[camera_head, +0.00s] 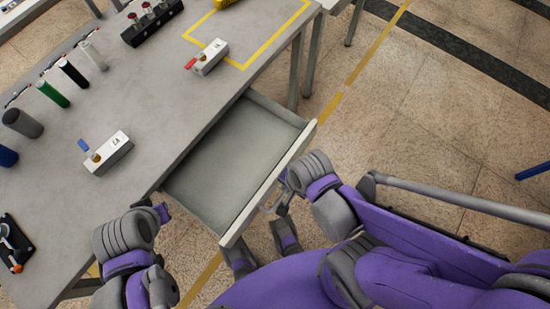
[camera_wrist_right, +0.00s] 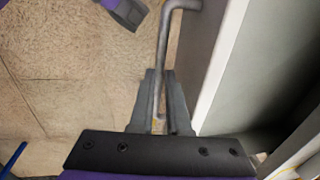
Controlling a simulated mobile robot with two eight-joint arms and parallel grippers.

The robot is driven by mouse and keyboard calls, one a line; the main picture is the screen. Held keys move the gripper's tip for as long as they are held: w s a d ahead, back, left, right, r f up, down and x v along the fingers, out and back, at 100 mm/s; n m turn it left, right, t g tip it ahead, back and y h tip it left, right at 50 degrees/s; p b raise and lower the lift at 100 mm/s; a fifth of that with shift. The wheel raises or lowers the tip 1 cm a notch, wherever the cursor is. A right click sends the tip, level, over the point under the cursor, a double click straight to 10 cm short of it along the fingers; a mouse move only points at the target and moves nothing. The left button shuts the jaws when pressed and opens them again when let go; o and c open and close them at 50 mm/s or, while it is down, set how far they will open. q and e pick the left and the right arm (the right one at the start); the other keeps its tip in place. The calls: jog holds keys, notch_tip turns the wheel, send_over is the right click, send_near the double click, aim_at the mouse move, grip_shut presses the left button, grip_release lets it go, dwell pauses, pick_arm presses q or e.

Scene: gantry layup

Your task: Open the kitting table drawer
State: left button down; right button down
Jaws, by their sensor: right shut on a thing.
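The kitting table (camera_head: 150,130) is grey. Its drawer (camera_head: 268,185) stands pulled well out from the table edge, and its light inside looks empty. My right gripper (camera_head: 277,203) is at the outer face of the drawer front. In the right wrist view my right gripper (camera_wrist_right: 163,92) is shut on the drawer's grey bar handle (camera_wrist_right: 164,42), beside the pale drawer front (camera_wrist_right: 222,65). My left gripper (camera_head: 161,211) is near the table edge, left of the drawer; its jaws are too small and hidden to judge.
Two small white blocks with a blue (camera_head: 108,153) and a red (camera_head: 208,57) part lie on the table. Several cylinders (camera_head: 50,93) and a black rack (camera_head: 152,22) stand farther back. Open tiled floor (camera_head: 410,120) lies right of the drawer.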

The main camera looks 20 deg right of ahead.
jog(key=shift+s+d, duration=0.15)
jog(key=shift+s, duration=0.05)
jog(key=c, duration=1.2)
grip_release()
jog(key=shift+o, duration=0.2)
notch_tip(320, 180, up, 11)
jog(key=s+d+p, duration=0.1)
jog(key=p, duration=0.5)
jog(key=shift+s+f+p, duration=0.15)
jog(key=shift+s+p, duration=0.25)
jog(key=w+d+r+n+t+h, duration=0.1)
jog(key=w+d+r+n+t, duration=0.2)
jog(key=w+r+n, duration=0.4)
jog(key=w+n, duration=0.2)
jog(key=n, duration=0.3)
jog(key=shift+w+r+t, duration=0.2)
jog(key=shift+t, duration=0.1)
